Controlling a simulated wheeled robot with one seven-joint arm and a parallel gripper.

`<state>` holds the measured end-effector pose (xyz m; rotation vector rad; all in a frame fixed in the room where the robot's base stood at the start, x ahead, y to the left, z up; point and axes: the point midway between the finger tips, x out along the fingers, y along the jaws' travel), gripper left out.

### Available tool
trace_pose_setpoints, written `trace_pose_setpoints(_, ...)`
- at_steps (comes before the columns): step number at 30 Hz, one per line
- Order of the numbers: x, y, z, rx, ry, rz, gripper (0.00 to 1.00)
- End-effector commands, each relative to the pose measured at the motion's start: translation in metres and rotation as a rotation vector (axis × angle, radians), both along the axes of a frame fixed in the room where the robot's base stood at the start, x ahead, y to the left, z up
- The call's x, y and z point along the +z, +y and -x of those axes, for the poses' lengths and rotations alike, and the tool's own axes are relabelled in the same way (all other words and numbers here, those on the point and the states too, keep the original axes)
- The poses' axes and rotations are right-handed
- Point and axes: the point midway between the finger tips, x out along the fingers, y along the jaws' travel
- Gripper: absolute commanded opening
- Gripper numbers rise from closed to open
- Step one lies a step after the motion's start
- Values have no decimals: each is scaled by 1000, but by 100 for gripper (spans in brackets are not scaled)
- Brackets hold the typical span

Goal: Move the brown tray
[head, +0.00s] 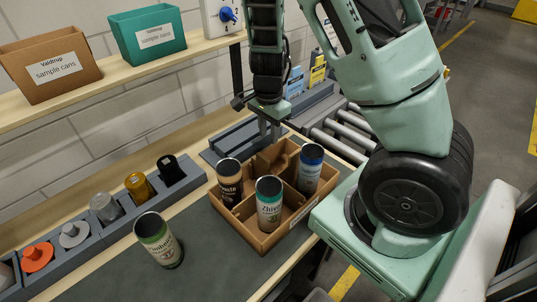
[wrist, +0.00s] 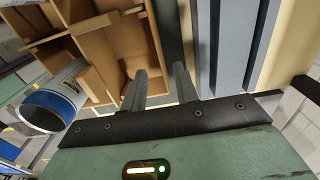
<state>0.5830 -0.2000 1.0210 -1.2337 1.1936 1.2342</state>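The brown tray (head: 278,237) sits on the dark worktop, divided into compartments, with a label on its front right wall. Three cans stand in it: a brown one (head: 229,182), a green and white one (head: 269,204) and a blue one (head: 310,169). My gripper (head: 268,130) is at the tray's far wall. In the wrist view my gripper (wrist: 160,72) is open, with one finger inside the brown tray (wrist: 131,36) and one outside its wall. A gap shows between the fingers and the wall; I cannot tell whether either touches. The blue can (wrist: 52,100) is close to the left.
A green-labelled can (head: 158,240) stands left of the tray. A grey holder (head: 97,240) with several coloured pieces runs along the back left. A roller conveyor (head: 338,135) lies behind to the right. A shelf above carries brown (head: 48,65) and green (head: 148,34) sample boxes.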

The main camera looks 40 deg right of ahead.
Motion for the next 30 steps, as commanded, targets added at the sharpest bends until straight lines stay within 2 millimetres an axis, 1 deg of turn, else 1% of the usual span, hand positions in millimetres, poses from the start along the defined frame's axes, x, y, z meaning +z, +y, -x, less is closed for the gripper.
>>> trace_pose_setpoints(1, -13, -1, 1, -3, 5, -1, 30)
trace_pose_setpoints(6, -44, -1, 1, -4, 4, -1, 30)
trace_pose_setpoints(9, -61, 0, 1, -2, 3, -1, 30)
trace_pose_setpoints(13, -77, -1, 0, -1, 2, 0, 30)
trace_pose_setpoints(19, -89, 0, 0, 1, 0, 0, 30)
trace_pose_setpoints(28, -90, 0, 0, 1, 0, 0, 30)
trace_pose_setpoints(29, -90, 0, 0, 1, 0, 0, 27)
trace_pose_setpoints(30, -90, 0, 0, 1, 0, 0, 16)
